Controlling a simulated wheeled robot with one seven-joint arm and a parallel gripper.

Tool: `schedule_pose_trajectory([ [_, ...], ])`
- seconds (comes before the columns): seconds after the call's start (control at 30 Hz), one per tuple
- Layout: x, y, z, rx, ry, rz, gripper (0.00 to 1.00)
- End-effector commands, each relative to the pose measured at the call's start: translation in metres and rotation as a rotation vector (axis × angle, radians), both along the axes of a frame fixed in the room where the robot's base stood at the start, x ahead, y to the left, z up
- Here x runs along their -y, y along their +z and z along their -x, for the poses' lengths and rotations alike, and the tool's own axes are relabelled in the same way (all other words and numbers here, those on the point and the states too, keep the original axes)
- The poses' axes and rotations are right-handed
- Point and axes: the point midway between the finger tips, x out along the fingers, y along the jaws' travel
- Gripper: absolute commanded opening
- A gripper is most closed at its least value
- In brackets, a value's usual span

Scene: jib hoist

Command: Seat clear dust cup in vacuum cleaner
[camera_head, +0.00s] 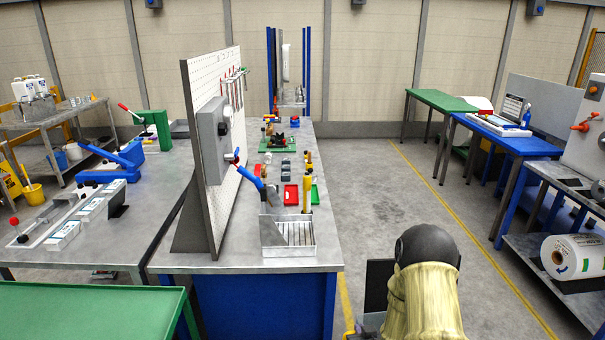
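I cannot make out a vacuum cleaner or a clear dust cup in the head view. A slim pale upright object (286,62) shows in a tall blue-framed stand (307,65) at the far end, too small to identify. My gripper is not in view, so its state and what it may hold are hidden.
A grey workbench (310,257) with a pegboard (198,150) stands ahead, holding a slotted metal tray (288,251), red bins (291,194) and small parts. A green table (95,307) is front left. Blue (515,139) and green (441,100) tables stand right. The middle aisle floor (385,200) is clear.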

Motion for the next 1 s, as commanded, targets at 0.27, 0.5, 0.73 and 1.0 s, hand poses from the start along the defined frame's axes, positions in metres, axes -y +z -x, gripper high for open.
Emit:
schedule_pose_trajectory([
  [0.27,-0.009,-0.017,0.021,0.002,-0.099,0.000,0.00],
  [0.5,-0.008,-0.017,0.021,0.003,-0.103,-0.001,0.00],
  [0.73,0.017,-0.037,0.033,-0.003,-0.106,0.006,0.00],
  [1.0,0.060,-0.071,0.064,0.000,-0.103,-0.002,0.00],
])
